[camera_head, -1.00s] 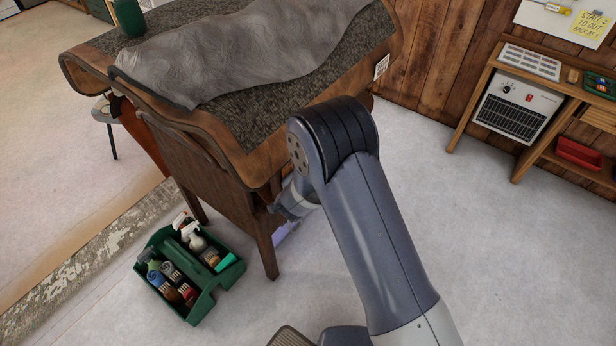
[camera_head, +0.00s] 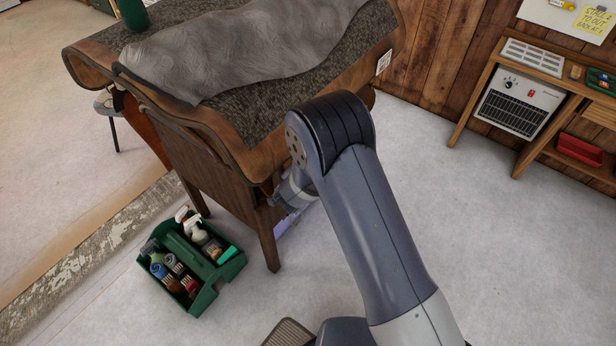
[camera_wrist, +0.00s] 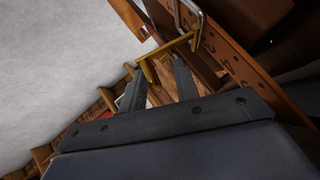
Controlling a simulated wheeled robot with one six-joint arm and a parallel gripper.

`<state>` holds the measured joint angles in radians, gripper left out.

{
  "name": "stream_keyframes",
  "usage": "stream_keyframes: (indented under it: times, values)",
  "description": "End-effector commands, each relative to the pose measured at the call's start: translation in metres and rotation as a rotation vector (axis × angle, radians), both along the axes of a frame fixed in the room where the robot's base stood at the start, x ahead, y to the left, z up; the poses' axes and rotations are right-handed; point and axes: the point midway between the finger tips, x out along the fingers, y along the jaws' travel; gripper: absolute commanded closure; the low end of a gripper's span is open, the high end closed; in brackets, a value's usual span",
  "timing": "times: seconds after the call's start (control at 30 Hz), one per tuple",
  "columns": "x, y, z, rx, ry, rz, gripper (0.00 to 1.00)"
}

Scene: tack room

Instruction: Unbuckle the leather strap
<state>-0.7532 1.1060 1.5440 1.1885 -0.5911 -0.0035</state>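In the wrist view, a brown leather strap (camera_wrist: 226,52) with a row of dark holes runs diagonally at the right. A bright metal buckle frame (camera_wrist: 203,22) sits at its upper end. A yellow brass piece (camera_wrist: 172,47) lies across the strap near the buckle, with one bent end towards my fingers. My gripper (camera_wrist: 160,68) has its two dark fingers apart, with a gap between them, and the tips are close to the brass piece. I cannot tell whether they touch it. In the head view, my arm and the wooden stand hide the strap and the fingertips.
The wooden stand (camera_head: 205,160) with a grey pad (camera_head: 235,50) on top is left of my arm. A green caddy (camera_head: 205,299) of bottles and brushes is on the floor by its leg. A heater (camera_head: 520,103) stands on a shelf at right. Floor between is clear.

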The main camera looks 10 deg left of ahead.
Motion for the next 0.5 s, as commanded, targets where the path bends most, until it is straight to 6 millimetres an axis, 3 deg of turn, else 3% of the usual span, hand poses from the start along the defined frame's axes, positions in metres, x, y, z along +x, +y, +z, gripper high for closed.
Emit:
stream_keyframes:
  times: [0.5]
  values:
    - [-0.01, -0.0009, 0.0057, -0.002, 0.003, 0.0, 0.71]
